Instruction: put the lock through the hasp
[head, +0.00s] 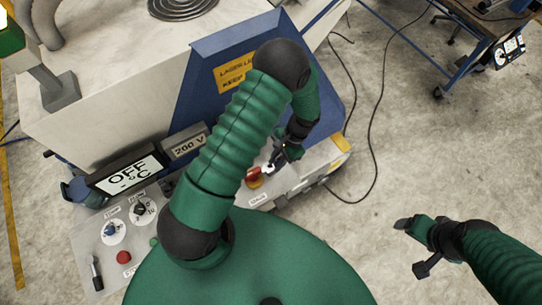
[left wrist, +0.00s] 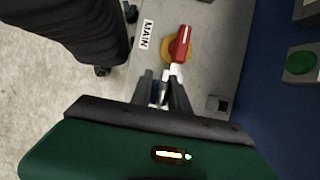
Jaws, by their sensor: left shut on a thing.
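The switch marked MAIN has a red handle (left wrist: 181,43) on a round yellow plate (left wrist: 167,54). A pale piece sticks out at the handle's near end; I cannot clearly tell whether this is the hasp. My left gripper (left wrist: 162,84) is just below it in the left wrist view, shut on a small silvery thing, apparently the lock (left wrist: 161,92), mostly hidden between the fingers. In the head view the left gripper (head: 279,160) is beside the red handle (head: 254,173). My right gripper (head: 411,247) is open and empty over the floor at the right.
The switch sits on a grey panel beside a blue housing (head: 205,75) with a yellow warning sign. A control panel (head: 85,242) with knobs and a red button is at the lower left. Cables lie on the floor; the floor at right is mostly clear.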

